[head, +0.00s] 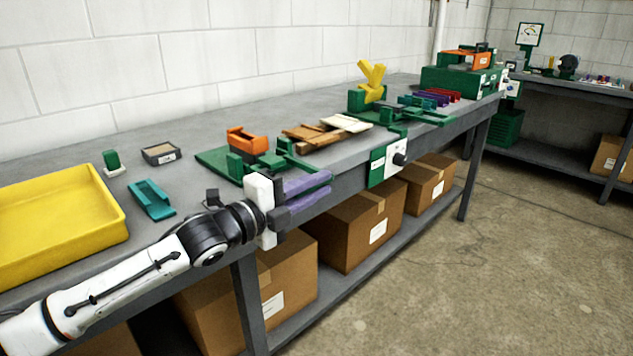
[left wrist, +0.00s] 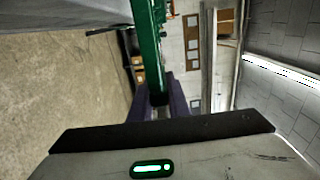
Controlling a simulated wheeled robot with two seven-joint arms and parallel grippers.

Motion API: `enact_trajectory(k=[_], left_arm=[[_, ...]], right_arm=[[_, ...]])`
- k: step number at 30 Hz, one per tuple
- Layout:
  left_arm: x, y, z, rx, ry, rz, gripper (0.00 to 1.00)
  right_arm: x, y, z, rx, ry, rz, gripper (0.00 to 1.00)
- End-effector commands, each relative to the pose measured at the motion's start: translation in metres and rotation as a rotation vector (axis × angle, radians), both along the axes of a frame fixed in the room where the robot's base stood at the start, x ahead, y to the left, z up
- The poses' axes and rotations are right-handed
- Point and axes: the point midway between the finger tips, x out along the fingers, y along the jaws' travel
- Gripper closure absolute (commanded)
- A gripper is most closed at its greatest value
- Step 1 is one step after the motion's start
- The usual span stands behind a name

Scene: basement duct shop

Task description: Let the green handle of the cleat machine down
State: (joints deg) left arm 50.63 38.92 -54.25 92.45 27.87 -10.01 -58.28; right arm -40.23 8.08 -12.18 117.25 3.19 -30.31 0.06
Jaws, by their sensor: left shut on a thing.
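The green machine with an orange block (head: 247,141) stands at the bench's front edge on a green base plate (head: 211,160). A green bar (head: 292,161) reaches from it toward the front. My left gripper (head: 308,190), with purple fingers, is at the front edge beside this bar. In the left wrist view, a long green handle (left wrist: 146,40) runs down from the top, and its end lies between the purple fingers (left wrist: 160,103), which are shut on it. The fingers hide the handle's end in the head view. My right gripper is in neither view.
A yellow tray (head: 105,205), a teal holder (head: 152,199) and a small grey box (head: 160,152) lie to the left. Wooden strips (head: 315,137) and a green machine with a yellow part (head: 372,82) are to the right. Cardboard boxes (head: 345,232) fill the lower shelf.

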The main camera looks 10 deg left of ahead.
Motion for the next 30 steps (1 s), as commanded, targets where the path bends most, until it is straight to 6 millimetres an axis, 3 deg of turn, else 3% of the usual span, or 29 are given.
enact_trajectory(k=[11, 12, 15, 25, 30], left_arm=[[0.0, 0.001, -0.006, 0.013, -0.001, 0.002, 1.0], [0.0, 0.001, -0.006, 0.014, 0.0, 0.002, 0.79], [0.0, 0.001, -0.006, 0.012, 0.0, 0.002, 0.66], [-0.002, 0.003, -0.003, 0.009, -0.002, 0.002, 0.66], [-0.021, 0.017, -0.004, 0.01, 0.0, 0.002, 0.66]], right_arm=[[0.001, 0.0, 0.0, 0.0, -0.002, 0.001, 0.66], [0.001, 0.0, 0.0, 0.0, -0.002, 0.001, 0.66], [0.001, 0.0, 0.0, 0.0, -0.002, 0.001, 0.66], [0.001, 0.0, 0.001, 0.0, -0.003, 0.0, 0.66], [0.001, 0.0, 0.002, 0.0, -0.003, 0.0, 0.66]])
